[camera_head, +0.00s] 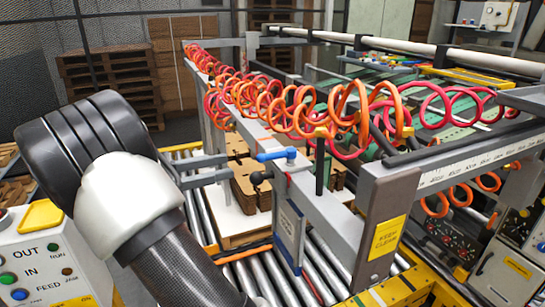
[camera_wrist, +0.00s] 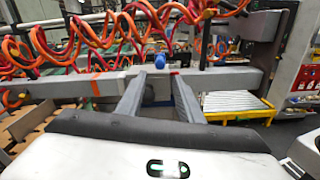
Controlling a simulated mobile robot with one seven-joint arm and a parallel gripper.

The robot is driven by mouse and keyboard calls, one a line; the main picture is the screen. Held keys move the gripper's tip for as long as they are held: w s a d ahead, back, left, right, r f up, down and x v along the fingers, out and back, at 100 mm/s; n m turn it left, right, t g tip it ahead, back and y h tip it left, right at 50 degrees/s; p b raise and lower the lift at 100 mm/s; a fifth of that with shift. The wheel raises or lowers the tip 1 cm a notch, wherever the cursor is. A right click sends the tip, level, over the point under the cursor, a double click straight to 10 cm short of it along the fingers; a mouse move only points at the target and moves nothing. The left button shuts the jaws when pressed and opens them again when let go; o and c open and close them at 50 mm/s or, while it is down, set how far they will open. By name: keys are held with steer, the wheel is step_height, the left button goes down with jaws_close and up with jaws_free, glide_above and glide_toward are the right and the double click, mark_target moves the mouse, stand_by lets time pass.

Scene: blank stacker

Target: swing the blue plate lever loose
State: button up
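The blue plate lever (camera_head: 277,155) sits on top of the grey beam, roughly level, with a dark round knob (camera_head: 257,178) just below it. In the wrist view the lever (camera_wrist: 160,61) shows end-on as a small blue piece, straight ahead and just above the gap between my fingertips. My gripper (camera_wrist: 158,80) is open and empty, its two grey fingers spread. In the head view my gripper (camera_head: 230,166) points right towards the lever, its tips a short way left of it and apart from it. My arm hides the gripper's base.
Red and orange coiled hoses (camera_head: 300,105) hang along and above the grey beam (camera_head: 325,210), close over the lever. A grey end plate with a yellow sign (camera_head: 387,237) stands right of the lever.

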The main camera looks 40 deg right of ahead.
mark_target(286, 153)
steer(key=p+x, duration=0.1)
steer(key=x, duration=1.3)
steer(key=shift+d, duration=0.15)
jaws_close()
